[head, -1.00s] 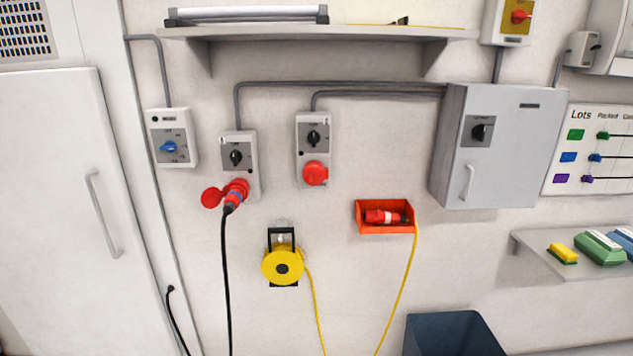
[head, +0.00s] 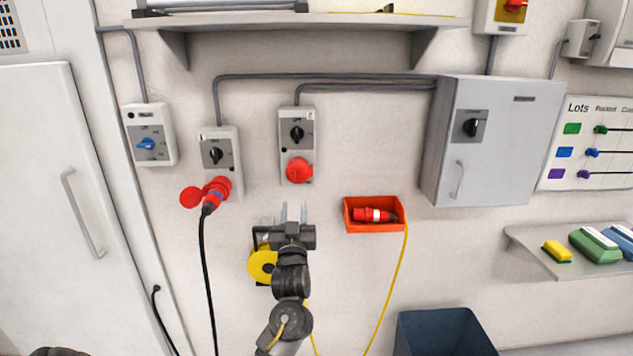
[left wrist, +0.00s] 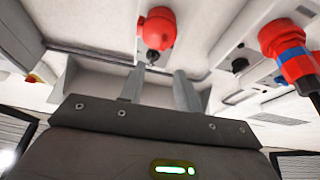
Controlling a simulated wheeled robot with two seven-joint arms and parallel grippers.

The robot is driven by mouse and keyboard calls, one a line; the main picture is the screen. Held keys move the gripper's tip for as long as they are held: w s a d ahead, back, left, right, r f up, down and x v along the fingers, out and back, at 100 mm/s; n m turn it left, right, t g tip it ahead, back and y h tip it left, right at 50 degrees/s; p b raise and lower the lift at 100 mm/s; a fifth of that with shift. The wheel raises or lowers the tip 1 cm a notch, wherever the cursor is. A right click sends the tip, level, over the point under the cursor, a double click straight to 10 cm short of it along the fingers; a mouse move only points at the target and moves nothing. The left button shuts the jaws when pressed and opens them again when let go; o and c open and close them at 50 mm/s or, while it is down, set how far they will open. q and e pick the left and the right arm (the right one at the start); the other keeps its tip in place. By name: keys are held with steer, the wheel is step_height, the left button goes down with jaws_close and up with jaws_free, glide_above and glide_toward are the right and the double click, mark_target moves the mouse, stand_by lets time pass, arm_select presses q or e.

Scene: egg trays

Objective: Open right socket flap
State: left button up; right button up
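The right socket (head: 297,147) is a grey-white wall box with a black rotary switch. Its round red flap (head: 299,170) lies over the socket opening, shut. The flap also shows in the left wrist view (left wrist: 157,30), beyond the fingertips. My left gripper (head: 293,211) is just below the right socket in the head view, its fingers pointing up. In the left wrist view its two fingers (left wrist: 158,80) stand apart with nothing between them, and no contact with the flap shows. My right gripper is not in view.
The left socket (head: 221,150) has its red flap swung open to the left and a red-blue plug (head: 213,193) in it. A yellow cable reel (head: 262,266) is partly behind my arm. An orange holder (head: 374,227) with a red connector is to the right.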

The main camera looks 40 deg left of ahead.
mark_target(294, 178)
arm_select(q)
steer(key=p+x, duration=0.2)
steer(key=x, duration=0.3)
steer(key=p+x, duration=0.1)
steer(key=x, duration=0.4)
steer(key=shift+s+a+p, duration=0.25)
steer(key=shift+a+p, duration=0.05)
steer(key=shift+p, duration=0.05)
steer(key=shift+w+a, duration=0.25)
steer(key=shift+w, duration=0.1)
jaws_close()
